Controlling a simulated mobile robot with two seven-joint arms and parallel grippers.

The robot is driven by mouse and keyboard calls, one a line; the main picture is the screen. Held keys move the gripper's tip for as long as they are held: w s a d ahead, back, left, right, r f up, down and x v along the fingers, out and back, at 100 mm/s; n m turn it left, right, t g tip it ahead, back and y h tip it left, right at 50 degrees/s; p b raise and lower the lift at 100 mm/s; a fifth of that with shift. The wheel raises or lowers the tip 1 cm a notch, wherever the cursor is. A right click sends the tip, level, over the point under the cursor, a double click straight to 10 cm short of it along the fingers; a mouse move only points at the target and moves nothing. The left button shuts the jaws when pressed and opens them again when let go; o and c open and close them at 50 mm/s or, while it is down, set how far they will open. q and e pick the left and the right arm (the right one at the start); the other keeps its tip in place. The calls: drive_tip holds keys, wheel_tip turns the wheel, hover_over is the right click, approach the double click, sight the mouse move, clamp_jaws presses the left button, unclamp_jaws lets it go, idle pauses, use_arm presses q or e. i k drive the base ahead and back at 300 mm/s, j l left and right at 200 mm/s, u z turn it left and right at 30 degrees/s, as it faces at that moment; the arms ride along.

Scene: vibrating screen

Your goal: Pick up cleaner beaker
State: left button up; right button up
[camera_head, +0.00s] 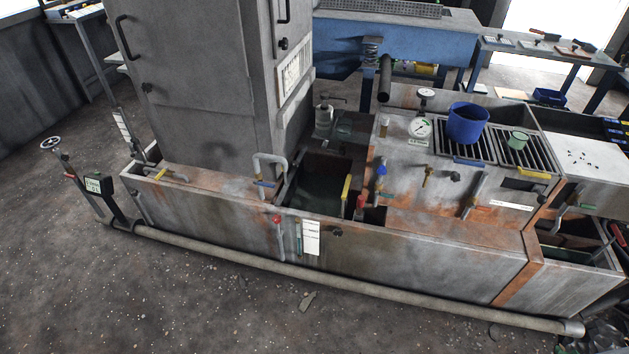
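A small green beaker-like cup (518,140) stands on the dark slatted grate at the right of the wash station. Just left of it, a larger blue bucket (467,124) stands on the same kind of grate. A grey pump bottle (323,117) stands behind the open basin near the middle. I cannot tell from labels which vessel is the cleaner beaker; the green cup looks most like a beaker. Neither of my grippers is in view.
A metal trough bench (420,254) with a low front pipe (300,272) spans the floor. A tall grey cabinet (195,90) rises behind it. Pipes, taps and a pressure gauge (419,128) stand near the grates. Open floor (200,310) lies in front.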

sight(520, 136)
drive_tip(key=z, duration=1.4)
